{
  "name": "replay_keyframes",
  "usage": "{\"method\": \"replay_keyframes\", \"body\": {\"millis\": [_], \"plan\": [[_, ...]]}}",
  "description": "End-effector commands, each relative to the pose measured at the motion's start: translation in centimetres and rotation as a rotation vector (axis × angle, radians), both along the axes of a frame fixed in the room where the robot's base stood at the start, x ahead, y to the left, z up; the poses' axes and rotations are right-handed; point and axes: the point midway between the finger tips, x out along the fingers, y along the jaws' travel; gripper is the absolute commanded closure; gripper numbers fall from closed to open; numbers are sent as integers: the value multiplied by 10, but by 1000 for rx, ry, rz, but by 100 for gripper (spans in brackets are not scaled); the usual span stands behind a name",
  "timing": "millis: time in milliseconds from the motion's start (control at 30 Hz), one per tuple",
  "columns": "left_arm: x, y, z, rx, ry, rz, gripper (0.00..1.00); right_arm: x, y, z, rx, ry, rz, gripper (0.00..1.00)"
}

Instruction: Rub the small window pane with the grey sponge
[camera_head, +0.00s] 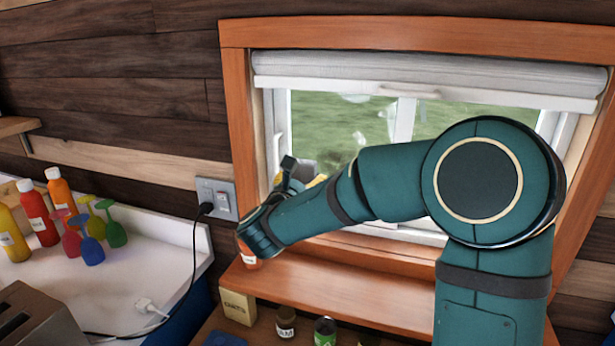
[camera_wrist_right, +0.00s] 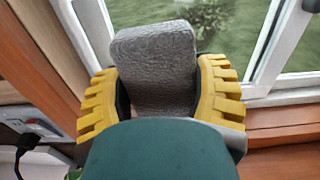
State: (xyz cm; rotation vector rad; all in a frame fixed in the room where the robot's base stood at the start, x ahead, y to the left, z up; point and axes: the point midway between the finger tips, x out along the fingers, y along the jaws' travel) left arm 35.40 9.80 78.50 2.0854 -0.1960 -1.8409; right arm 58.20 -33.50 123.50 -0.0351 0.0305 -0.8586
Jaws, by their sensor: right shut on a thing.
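My right gripper (camera_wrist_right: 160,95) is shut on the grey sponge (camera_wrist_right: 155,60), with its yellow ridged fingers on both sides of it. The sponge stands out ahead of the fingers toward the small window pane (camera_wrist_right: 205,18). I cannot tell whether it touches the glass. In the head view the pane (camera_head: 312,118) is the left part of the window, with some pale smudges on it. There my right gripper (camera_head: 303,180) is at the pane's lower left, and the sponge (camera_head: 306,168) shows only in part. My left gripper is not in view.
A wooden frame (camera_head: 238,110) and sill (camera_head: 330,290) surround the window, with a rolled blind (camera_head: 420,75) above. A black cord runs from the outlet (camera_head: 217,198). Jars and a box (camera_head: 238,306) stand below the sill.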

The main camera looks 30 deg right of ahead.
Motion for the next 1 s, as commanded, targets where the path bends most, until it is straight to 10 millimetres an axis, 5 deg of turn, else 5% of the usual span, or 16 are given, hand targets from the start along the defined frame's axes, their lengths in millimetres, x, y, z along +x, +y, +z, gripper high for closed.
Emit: {"method": "replay_keyframes", "body": {"millis": [1000], "plan": [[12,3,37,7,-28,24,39,38,-46,1,-8,-7,-6,66]]}}
